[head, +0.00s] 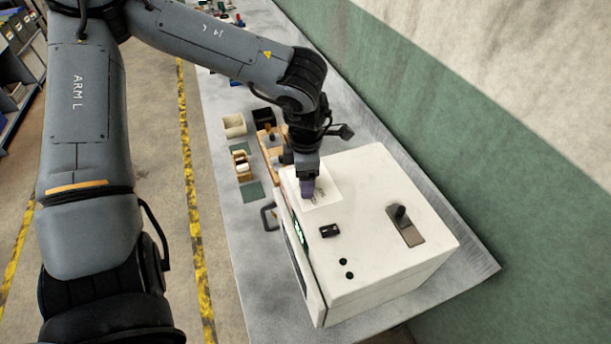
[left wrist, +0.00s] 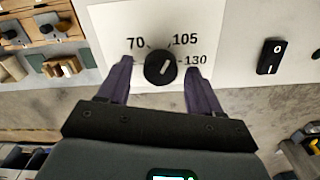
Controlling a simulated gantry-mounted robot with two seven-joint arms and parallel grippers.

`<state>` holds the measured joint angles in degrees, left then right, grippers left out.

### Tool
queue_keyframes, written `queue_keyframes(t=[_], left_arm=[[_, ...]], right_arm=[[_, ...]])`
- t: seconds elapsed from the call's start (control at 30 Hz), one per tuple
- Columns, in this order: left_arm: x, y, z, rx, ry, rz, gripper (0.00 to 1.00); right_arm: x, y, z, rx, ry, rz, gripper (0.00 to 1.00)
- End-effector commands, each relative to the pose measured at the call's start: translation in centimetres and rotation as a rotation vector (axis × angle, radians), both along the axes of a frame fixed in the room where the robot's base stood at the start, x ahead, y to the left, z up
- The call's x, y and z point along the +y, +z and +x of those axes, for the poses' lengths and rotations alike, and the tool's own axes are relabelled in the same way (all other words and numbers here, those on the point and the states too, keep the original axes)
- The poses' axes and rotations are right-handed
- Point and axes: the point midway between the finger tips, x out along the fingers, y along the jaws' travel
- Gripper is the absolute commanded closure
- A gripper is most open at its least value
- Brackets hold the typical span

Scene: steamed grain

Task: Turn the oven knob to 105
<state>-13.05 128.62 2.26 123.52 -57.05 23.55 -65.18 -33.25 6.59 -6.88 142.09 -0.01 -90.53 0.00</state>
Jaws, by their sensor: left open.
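The white oven (head: 375,240) stands on the bench in the head view. Its black round knob (left wrist: 160,67) shows in the left wrist view on a white label plate (left wrist: 110,28) printed 70, 105 and 130. The knob carries a small pale pointer mark, too small to read its exact setting. My left gripper (head: 307,192) reaches down over the plate in the head view and hides the knob there. In the left wrist view its two purple fingers (left wrist: 159,66) are open, one on each side of the knob. I cannot tell whether they touch it. My right gripper is not in view.
A lever on a brown plate (head: 405,225) is farther right. A wooden rack (head: 243,165) and small boxes (head: 234,125) stand beside the oven. A green wall runs behind the bench.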

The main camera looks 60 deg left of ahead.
Motion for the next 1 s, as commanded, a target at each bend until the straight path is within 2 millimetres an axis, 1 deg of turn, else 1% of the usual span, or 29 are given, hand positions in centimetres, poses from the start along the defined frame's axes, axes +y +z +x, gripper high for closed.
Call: queue_keyframes(t=[0.17,0.5,0.6,0.8,1.0], left_arm=[[0.0,1.5,0.1,-0.005,0.000,0.001,0.35],[0.0,7.3,0.1,-0.005,-0.001,0.001,0.35],[0.0,8.7,0.1,-0.003,0.001,0.003,0.35],[0.0,10.4,0.0,-0.002,-0.001,0.002,0.35],[0.0,10.8,0.0,0.000,0.000,0.000,0.35]], right_arm=[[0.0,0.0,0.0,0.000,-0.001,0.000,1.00],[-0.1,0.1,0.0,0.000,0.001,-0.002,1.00],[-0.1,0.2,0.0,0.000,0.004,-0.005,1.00],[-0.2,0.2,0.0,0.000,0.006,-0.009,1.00],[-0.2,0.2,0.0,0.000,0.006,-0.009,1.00]])
